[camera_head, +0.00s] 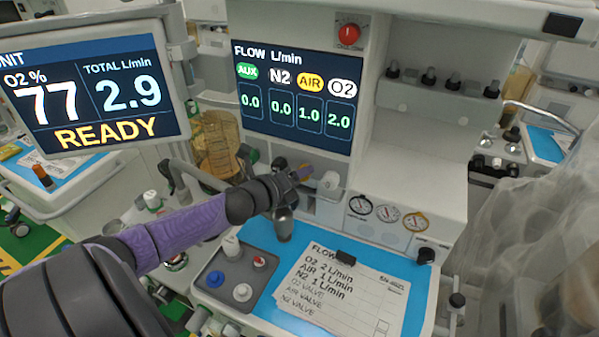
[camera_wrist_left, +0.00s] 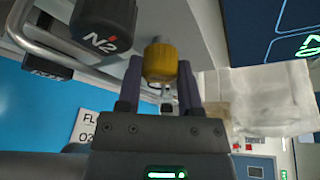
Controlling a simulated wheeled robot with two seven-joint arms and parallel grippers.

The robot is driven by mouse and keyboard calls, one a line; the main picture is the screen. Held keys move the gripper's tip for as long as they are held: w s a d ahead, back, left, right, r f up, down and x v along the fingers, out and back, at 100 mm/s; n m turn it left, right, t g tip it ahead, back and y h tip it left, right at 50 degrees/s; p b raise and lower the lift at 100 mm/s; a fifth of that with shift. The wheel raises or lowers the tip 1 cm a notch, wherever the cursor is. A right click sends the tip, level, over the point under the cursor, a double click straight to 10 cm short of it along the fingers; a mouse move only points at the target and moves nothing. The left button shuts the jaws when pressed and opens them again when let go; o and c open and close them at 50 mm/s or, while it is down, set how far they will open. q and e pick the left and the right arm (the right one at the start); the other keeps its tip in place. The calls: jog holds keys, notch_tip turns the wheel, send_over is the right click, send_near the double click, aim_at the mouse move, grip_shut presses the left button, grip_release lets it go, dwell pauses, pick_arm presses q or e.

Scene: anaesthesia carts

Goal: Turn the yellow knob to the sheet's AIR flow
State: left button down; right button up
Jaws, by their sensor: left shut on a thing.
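The yellow knob (camera_wrist_left: 160,62) sits between the two fingers of my left gripper (camera_wrist_left: 160,80) in the left wrist view, and the gripper is shut on it. In the head view my left gripper (camera_head: 300,174) is at the panel below the flow screen, mostly hiding the knob. The flow screen (camera_head: 297,95) reads AUX 0.0, N2 0.0, AIR 1.0 and O2 2.0. The sheet (camera_head: 340,297) lies on the blue worktop and reads O2 2, AIR 1 and N2 1 L/min. My right gripper is not in view.
A black N2 knob (camera_wrist_left: 103,25) is close beside the yellow one. A grey tray (camera_head: 212,285) with small caps is left of the sheet. Several round gauges (camera_head: 388,212) are right of the gripper. A monitor (camera_head: 88,92) at the left reads O2 77, total 2.9, READY.

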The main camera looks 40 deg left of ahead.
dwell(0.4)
pick_arm(q)
jog(key=shift+c, duration=1.2)
grip_release()
jog(key=p+v, duration=0.2)
jog(key=v, duration=0.8)
jog(key=shift+p, duration=0.35)
